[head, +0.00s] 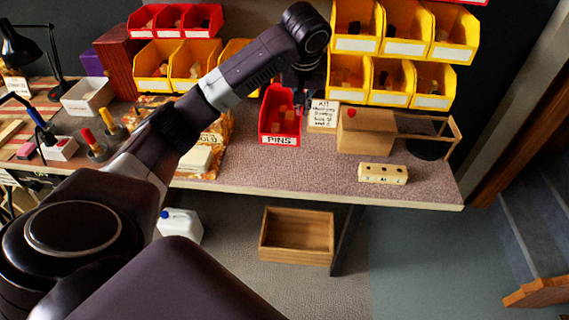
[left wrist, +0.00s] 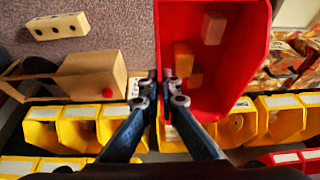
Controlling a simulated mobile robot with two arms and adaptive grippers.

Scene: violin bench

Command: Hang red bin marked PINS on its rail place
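The red bin marked PINS (head: 279,139) is upright at the back of the bench, with several wooden blocks in it. In the left wrist view the red bin (left wrist: 222,98) fills the upper right. My left gripper (head: 300,88) is at the bin's right side in the head view. In the left wrist view my left gripper's fingers (left wrist: 160,88) are close together, one on each side of the bin's wall, and look shut on it. Whether the bin touches the bench is unclear. My arm hides part of the wall behind; I cannot make out the rail place. My right gripper is not in view.
Yellow bins (head: 391,98) hang on the back wall, with red bins (head: 202,33) at the upper left. A card (head: 323,117) and a wooden box (head: 366,140) stand right of the bin. A block with holes (head: 382,174) lies ahead. The front middle of the bench is clear.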

